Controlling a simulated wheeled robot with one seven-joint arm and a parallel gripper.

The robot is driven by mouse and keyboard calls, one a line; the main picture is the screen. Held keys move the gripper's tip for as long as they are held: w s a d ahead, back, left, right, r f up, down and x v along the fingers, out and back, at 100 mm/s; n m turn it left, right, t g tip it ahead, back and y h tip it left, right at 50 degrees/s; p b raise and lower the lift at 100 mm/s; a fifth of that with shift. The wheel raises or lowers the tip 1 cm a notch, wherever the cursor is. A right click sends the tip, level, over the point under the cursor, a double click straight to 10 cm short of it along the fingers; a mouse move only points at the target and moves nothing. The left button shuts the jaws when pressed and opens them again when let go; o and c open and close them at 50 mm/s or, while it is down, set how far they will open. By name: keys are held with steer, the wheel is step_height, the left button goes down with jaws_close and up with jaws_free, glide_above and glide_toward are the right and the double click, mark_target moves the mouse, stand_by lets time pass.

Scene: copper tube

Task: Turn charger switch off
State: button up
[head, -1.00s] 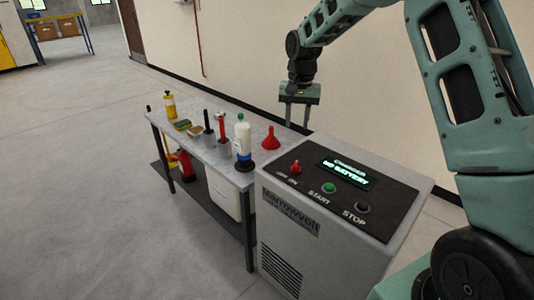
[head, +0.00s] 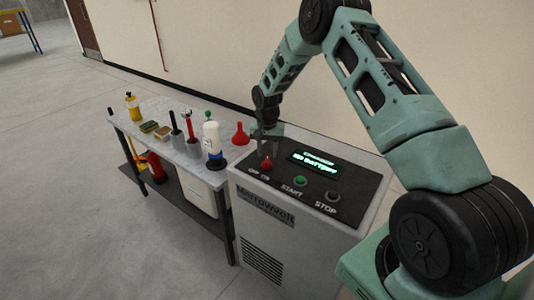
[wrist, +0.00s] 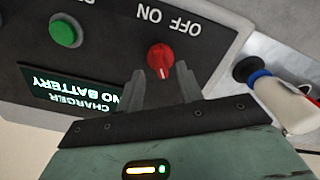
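The charger (head: 300,215) is a grey box with a dark sloped panel and a lit screen (head: 318,163) reading "NO BATTERY". Its red switch (head: 266,163) sits at the panel's left, by the OFF and ON labels. In the wrist view, upside down, the red knob (wrist: 160,60) shows with a pale pointer line; I cannot tell firmly which label it points to. My gripper (wrist: 160,80) is open, its two fingers apart on either side of the knob's near edge. In the head view my gripper (head: 267,138) is just behind the switch. Contact cannot be made out.
A green START button (head: 300,181) and a dark STOP button (head: 332,196) are on the same panel. The wall stands behind.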

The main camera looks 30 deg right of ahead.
mark_target(267, 159)
steer(key=shift+f+p, duration=0.3)
steer(key=shift+f, duration=1.15)
jaws_close()
steer(key=shift+n+b, duration=0.3)
steer(key=shift+b, duration=0.05)
steer(key=shift+f+n+b, duration=0.1)
steer(key=shift+n+b, duration=0.6)
steer(key=shift+n, duration=0.3)
steer(key=n+b, duration=0.1)
steer(key=n, duration=0.2)
steer(key=shift+n+b, duration=0.3)
steer(key=shift+b, duration=0.1)
steer(key=n+b, duration=0.1)
steer(key=n, duration=0.4)
steer(key=shift+n, duration=0.3)
steer(key=shift+b, duration=0.3)
